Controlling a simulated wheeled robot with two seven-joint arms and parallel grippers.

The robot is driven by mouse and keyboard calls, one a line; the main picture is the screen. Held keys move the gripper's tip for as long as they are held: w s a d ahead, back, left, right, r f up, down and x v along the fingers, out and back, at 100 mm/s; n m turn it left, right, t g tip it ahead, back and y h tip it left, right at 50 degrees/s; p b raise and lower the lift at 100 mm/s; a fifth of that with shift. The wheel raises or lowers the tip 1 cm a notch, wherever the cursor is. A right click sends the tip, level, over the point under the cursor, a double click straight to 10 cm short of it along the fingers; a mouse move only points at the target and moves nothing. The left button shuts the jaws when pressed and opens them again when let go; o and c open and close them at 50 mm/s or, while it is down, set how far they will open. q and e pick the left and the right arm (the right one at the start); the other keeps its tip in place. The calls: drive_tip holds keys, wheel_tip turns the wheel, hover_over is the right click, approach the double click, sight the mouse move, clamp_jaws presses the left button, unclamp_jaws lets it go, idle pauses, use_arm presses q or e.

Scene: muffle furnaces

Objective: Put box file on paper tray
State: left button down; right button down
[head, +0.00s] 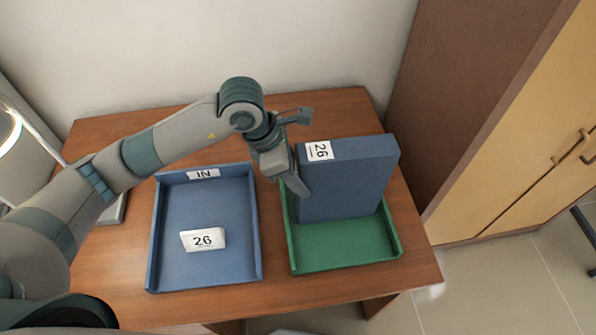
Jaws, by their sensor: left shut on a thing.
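The blue box file (350,185) stands upright in the green paper tray (345,256), towards its back. A white label reading 26 is on the file's top left. My left gripper (301,186) is at the file's left edge and shut on it. One finger shows in front of the file's left side; the other is hidden. The file's underside is hidden, so I cannot tell if it rests fully on the tray floor. My right gripper is not in view.
Both trays are on a brown wooden desk (130,262), with a narrow bare strip between them. A white lamp (35,130) stands at the left. A tall wooden cabinet (500,130) is close on the right. The wall is behind the desk.

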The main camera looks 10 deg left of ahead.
use_arm(q)
drive_tip(key=shift+f, duration=0.2)
drive_tip(key=c, duration=0.9)
unclamp_jaws()
drive_tip(key=shift+b+v, duration=1.55)
drive_tip(key=shift+v, duration=4.4)
